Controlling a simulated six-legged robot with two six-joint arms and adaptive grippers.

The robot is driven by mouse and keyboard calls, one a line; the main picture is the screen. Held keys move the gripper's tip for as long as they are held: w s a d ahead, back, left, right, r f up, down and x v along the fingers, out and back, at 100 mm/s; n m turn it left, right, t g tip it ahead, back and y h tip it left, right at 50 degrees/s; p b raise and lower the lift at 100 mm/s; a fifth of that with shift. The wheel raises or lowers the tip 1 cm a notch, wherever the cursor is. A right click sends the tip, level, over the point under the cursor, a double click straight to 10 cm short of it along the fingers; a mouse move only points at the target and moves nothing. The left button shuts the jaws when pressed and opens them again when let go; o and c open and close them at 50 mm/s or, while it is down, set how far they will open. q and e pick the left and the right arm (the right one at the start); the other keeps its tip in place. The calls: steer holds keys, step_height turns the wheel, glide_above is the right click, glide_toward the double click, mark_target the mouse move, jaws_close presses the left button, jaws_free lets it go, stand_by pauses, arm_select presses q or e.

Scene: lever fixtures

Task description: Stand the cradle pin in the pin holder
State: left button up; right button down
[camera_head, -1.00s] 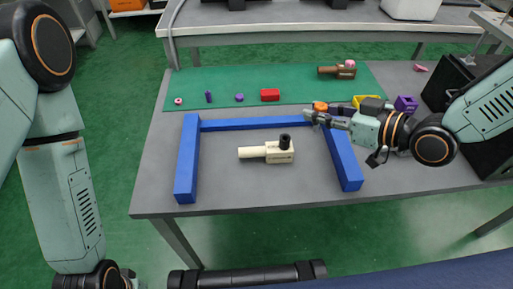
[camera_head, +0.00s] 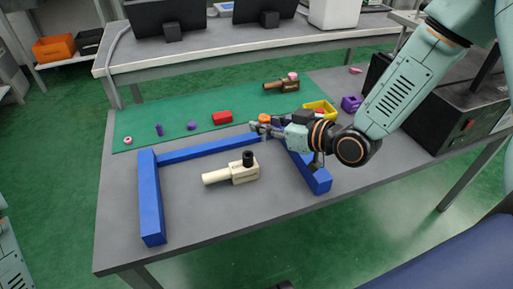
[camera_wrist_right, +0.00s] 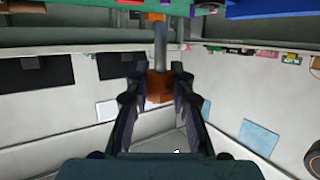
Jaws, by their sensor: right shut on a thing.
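The cradle pin, an orange block (camera_wrist_right: 159,88) with a grey metal shank (camera_wrist_right: 160,45), is between my right gripper's fingers (camera_wrist_right: 158,74) in the right wrist view. The shank points up in that picture. In the head view the orange part (camera_head: 265,117) shows at the tip of my right gripper (camera_head: 262,127), over the far right corner of a blue frame. A purple open block (camera_head: 351,104) at the table's right may be the pin holder; I cannot tell for sure. My left gripper is out of view.
The blue frame (camera_head: 151,205) surrounds a cream lever fixture (camera_head: 232,174) with a black knob. A yellow tray (camera_head: 320,109), red block (camera_head: 222,117) and brown fixture (camera_head: 281,86) stand farther back. A black box (camera_head: 464,105) stands at right.

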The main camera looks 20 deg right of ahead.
mark_target(264, 141)
steer(key=shift+a+f, duration=0.15)
steer(key=shift+f, duration=0.4)
step_height(264, 141, down, 3)
steer(key=shift+s+f+b, duration=0.1)
steer(key=shift+s+b, duration=0.05)
steer(key=shift+b, duration=0.8)
steer(key=shift+w, duration=0.2)
steer(key=shift+s, duration=0.1)
steer(key=shift+s+f, duration=0.1)
steer(key=shift+s, duration=0.05)
steer(key=shift+f, duration=0.35)
steer(key=shift+f+b, duration=0.15)
steer(key=shift+b, duration=0.15)
